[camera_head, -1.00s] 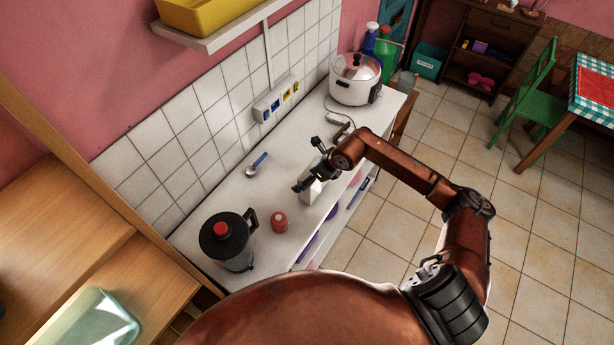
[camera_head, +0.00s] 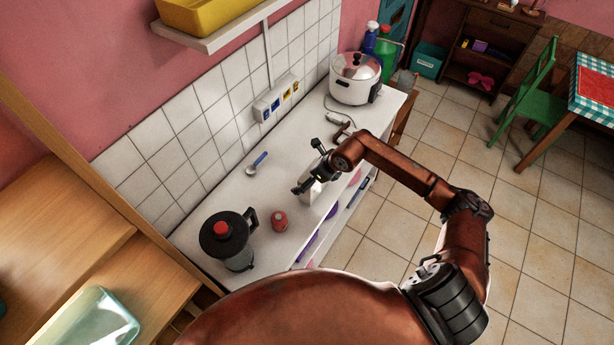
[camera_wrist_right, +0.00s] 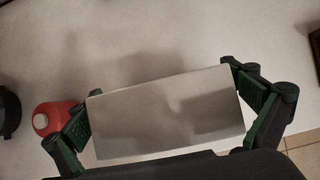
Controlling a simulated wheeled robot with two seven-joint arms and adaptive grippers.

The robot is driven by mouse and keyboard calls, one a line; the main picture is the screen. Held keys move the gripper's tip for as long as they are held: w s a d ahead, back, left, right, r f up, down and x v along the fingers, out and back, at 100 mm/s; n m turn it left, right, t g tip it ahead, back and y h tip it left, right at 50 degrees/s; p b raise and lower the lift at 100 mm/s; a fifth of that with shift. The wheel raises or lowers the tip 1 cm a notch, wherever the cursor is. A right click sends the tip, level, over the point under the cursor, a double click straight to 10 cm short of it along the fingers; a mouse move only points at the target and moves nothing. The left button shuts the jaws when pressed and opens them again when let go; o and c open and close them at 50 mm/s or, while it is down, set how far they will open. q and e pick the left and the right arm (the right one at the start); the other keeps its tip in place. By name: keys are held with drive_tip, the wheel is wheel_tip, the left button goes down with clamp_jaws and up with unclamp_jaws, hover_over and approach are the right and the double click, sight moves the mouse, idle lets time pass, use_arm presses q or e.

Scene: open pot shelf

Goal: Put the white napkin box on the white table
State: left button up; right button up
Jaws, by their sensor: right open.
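The white napkin box (camera_head: 311,190) stands on the white table (camera_head: 290,140), near its front edge. In the right wrist view the box (camera_wrist_right: 165,115) fills the space between the two fingers of my right gripper (camera_wrist_right: 158,108). The right gripper (camera_head: 309,170) is open around the box, with a finger at each end of it; small gaps or light contact there cannot be told apart. In the head view the gripper hides part of the box. My left gripper is not in view.
A red shaker-like item (camera_head: 280,221) and a dark coffee pot (camera_head: 228,238) stand left of the box. A blue-handled spoon (camera_head: 257,163) lies behind. A white rice cooker (camera_head: 356,80) stands at the far end. The tabletop between is mostly clear.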

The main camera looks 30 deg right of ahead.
drive_tip(key=v, duration=1.2)
drive_tip(key=shift+b, duration=0.35)
